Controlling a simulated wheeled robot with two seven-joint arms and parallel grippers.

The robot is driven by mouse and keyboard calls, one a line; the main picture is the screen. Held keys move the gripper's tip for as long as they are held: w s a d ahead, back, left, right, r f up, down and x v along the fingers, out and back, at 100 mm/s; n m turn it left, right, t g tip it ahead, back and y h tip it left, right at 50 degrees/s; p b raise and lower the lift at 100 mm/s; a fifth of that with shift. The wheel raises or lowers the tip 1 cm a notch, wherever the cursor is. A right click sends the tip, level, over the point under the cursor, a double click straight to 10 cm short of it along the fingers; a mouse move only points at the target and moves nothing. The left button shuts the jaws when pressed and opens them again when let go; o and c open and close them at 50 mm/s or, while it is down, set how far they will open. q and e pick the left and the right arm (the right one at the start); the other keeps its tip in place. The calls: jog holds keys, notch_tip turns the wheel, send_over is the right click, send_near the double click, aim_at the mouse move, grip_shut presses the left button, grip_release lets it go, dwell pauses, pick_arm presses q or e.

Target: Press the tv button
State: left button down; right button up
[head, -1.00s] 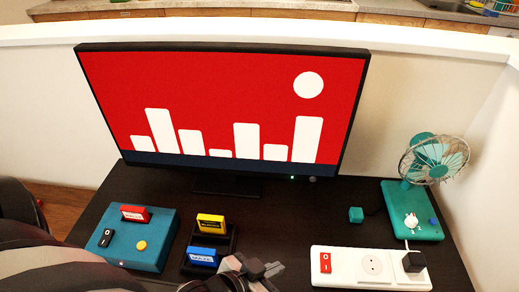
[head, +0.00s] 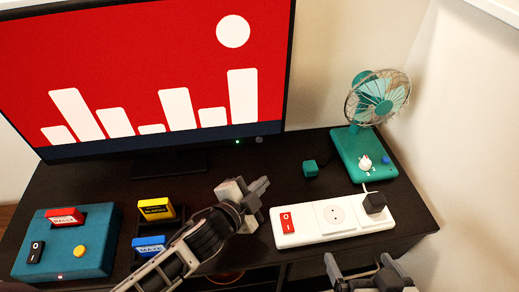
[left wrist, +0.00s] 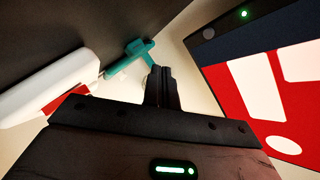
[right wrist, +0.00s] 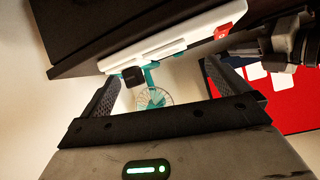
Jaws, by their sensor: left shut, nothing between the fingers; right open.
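The TV (head: 150,90) stands at the back of the dark desk, its screen lit red with white bars and a white circle. Its small round grey button (head: 259,139) sits on the lower bezel, right of a green light (head: 237,142). The button also shows in the left wrist view (left wrist: 208,33). My left gripper (head: 262,185) is shut and empty, over the desk in front of the button and apart from it. Its closed fingers show in the left wrist view (left wrist: 163,72). My right gripper (head: 360,262) is open and empty at the desk's front edge.
A white power strip (head: 345,236) with a red switch (head: 287,222) and black plug (head: 374,202) lies close right of my left gripper. A teal fan (head: 366,150) and teal cube (head: 310,168) stand behind it. A blue console (head: 60,262) and cartridges (head: 157,210) are left.

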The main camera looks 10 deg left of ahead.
aim_at(259, 140)
pick_arm(q)
jog(key=shift+w+d+f+m, duration=0.15)
jog(key=shift+w+d+m, duration=0.05)
jog(key=shift+w+m, duration=0.7)
jog(key=shift+w+h, duration=0.1)
jog(key=shift+h, duration=0.3)
jog(key=w+a, duration=0.1)
jog(key=w, duration=0.3)
jog(key=w+a, duration=0.1)
jog(key=w, duration=0.1)
jog(key=shift+w+a+b, duration=0.25)
jog(key=shift+a+b, duration=0.05)
jog(key=shift+b, duration=0.1)
jog(key=shift+w+a, duration=0.4)
jog(key=shift+w, duration=0.4)
dwell(0.3)
jog(key=shift+w+a, duration=0.15)
jog(key=shift+w, duration=0.25)
